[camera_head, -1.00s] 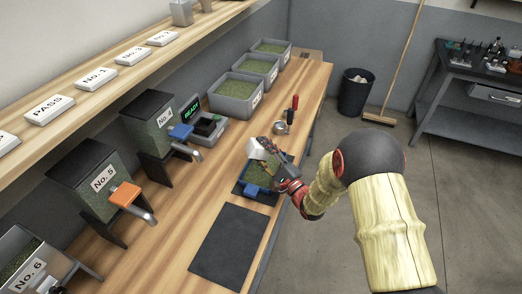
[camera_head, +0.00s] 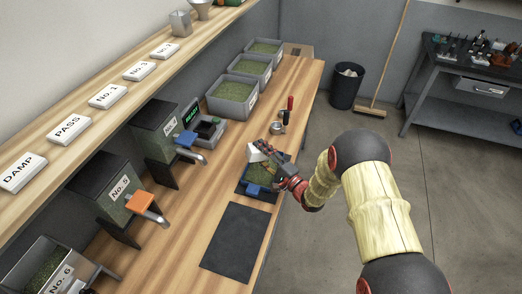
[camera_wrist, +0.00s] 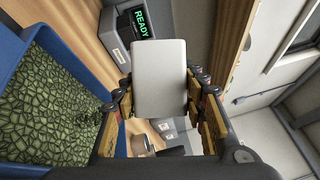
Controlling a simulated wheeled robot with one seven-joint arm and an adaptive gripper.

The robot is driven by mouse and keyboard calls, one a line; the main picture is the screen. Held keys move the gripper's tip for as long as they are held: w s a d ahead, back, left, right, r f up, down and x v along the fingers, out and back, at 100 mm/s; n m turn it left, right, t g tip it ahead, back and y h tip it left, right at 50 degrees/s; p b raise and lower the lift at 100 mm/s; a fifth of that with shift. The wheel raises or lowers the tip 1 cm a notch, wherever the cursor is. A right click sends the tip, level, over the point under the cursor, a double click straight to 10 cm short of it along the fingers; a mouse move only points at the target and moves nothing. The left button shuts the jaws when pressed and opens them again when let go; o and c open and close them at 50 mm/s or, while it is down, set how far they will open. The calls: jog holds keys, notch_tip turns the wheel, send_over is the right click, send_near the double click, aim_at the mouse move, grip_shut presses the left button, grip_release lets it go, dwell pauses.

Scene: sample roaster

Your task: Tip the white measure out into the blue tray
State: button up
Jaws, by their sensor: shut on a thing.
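The white measure (camera_head: 256,151) is held tilted above the blue tray (camera_head: 243,187) in the head view. My gripper (camera_head: 272,157) is shut on it. In the wrist view the measure (camera_wrist: 160,78) shows as a pale, smooth block between the two fingers (camera_wrist: 164,105), and its opening is hidden. The blue tray (camera_wrist: 38,45) fills the left of the wrist view, with green beans (camera_wrist: 45,115) over its floor. Small dark bits (camera_wrist: 88,112) show near the tray's right side; I cannot tell whether they are falling beans.
A dark mat (camera_head: 236,242) lies on the bench in front of the tray. Behind are a red-handled tool (camera_head: 289,108) and grey bins of beans (camera_head: 232,97). The scale reading READY (camera_head: 206,128) and labelled hoppers (camera_head: 115,190) stand to the left.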

jog(key=n, duration=0.1)
jog(key=a+r+n+g+p, duration=0.1)
jog(key=n, duration=0.1)
jog(key=shift+s, duration=0.15)
jog(key=n+h, duration=0.1)
jog(key=n, duration=0.1)
jog(key=a+n+g+h+p, duration=0.1)
jog(key=n, duration=0.2)
jog(key=shift+s, duration=0.2)
jog(key=shift+r+n+h, duration=0.1)
jog(key=shift+n+h, duration=0.4)
jog(key=n+h+b, duration=0.1)
jog(key=n+h, duration=0.1)
jog(key=n, duration=0.1)
jog(key=shift+r, duration=0.1)
jog(key=n+h+b, duration=0.1)
jog(key=b, duration=0.1)
jog(key=f+n+h+b, duration=0.1)
jog(key=b, duration=0.1)
jog(key=shift+w+d+n+b, duration=0.1)
jog(key=shift+d+n+b, duration=0.2)
jog(key=shift+n, duration=0.1)
jog(key=shift+w+d+r+n+h+b, duration=0.15)
jog(key=shift+n+h+b, duration=0.45)
jog(key=shift+b, duration=0.6)
jog(key=shift+r, duration=0.1)
